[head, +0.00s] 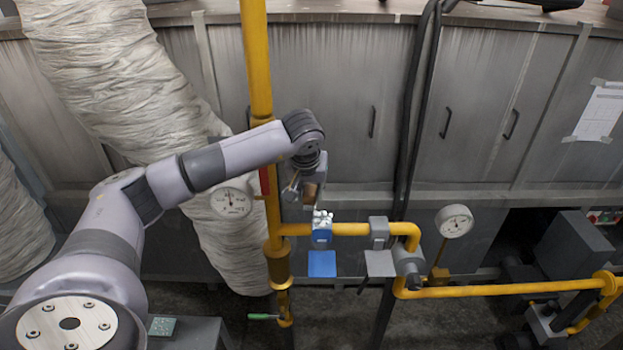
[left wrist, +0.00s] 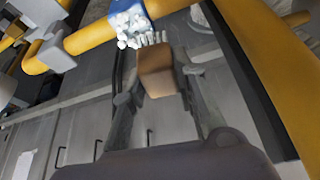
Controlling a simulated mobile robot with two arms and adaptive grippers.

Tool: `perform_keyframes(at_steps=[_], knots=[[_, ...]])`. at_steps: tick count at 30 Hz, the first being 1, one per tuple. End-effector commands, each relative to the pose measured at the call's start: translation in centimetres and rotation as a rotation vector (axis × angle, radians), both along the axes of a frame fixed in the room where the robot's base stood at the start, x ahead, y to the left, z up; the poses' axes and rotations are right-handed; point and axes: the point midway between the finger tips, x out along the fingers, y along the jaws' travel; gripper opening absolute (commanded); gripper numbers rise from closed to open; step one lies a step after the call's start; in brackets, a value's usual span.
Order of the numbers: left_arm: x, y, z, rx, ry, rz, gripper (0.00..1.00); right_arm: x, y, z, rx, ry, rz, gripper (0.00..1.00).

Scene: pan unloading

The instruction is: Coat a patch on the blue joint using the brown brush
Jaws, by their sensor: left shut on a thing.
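The blue joint (head: 321,238) sits on the horizontal yellow pipe, with a clump of white foam-like blobs (head: 322,219) on its upper face. In the left wrist view the blue joint (left wrist: 125,7) shows at the top, partly covered by the white blobs (left wrist: 129,27). My left gripper (head: 303,190) is just above the joint, shut on the brown brush (left wrist: 160,72). The brush's pale bristles (left wrist: 150,39) point towards the joint, close to the blobs; I cannot tell whether they touch. My right gripper is in neither view.
A blue plate (head: 322,264) is below the blue joint. A grey joint (head: 379,231) and grey plate (head: 380,264) are to the right. A vertical yellow pipe (head: 257,60) stands close behind my left arm. Gauges (head: 454,221) and black cables (head: 408,130) are nearby.

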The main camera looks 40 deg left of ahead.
Motion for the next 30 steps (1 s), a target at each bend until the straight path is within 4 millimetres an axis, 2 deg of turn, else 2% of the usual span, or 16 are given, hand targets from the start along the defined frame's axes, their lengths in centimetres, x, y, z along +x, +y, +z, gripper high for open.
perform_keyframes(at_steps=[1,7,19,30], knots=[[-0.1,0.0,0.8,0.001,-0.001,0.002,0.0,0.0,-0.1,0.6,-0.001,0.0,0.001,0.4],[-0.3,0.1,2.2,0.001,-0.002,0.007,0.0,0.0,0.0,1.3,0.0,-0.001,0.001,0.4],[-0.3,0.1,2.3,0.001,-0.001,0.008,0.0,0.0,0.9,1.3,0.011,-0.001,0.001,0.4],[-0.3,0.1,2.2,0.001,-0.001,0.008,0.0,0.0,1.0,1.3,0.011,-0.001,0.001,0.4]])
